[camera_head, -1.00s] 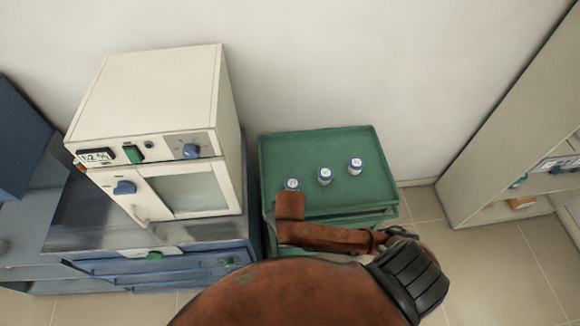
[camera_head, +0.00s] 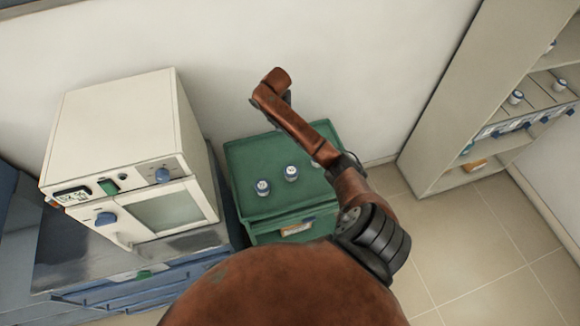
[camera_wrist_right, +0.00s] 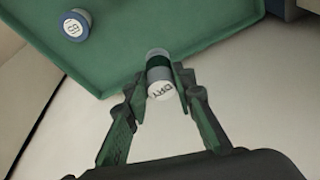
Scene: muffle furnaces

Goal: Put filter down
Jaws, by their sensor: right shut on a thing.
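My right gripper (camera_wrist_right: 158,82) is shut on a small cylinder (camera_wrist_right: 161,90), seemingly the filter, with a white lettered end and grey and dark green bands. In the right wrist view the cylinder overlaps the edge of the green tray top (camera_wrist_right: 110,70); I cannot tell whether it touches it. In the head view my right arm reaches across the green cart (camera_head: 243,160) towards the wall, and its fingers and the cylinder are hidden. My left gripper is not in view.
A cream muffle furnace (camera_head: 125,150), its door shut, stands on a bench left of the cart. A tall shelf unit (camera_head: 445,130) with small jars stands at right. A jar (camera_wrist_right: 76,24) shows in the wrist view's upper left. Floor between cart and shelf is clear.

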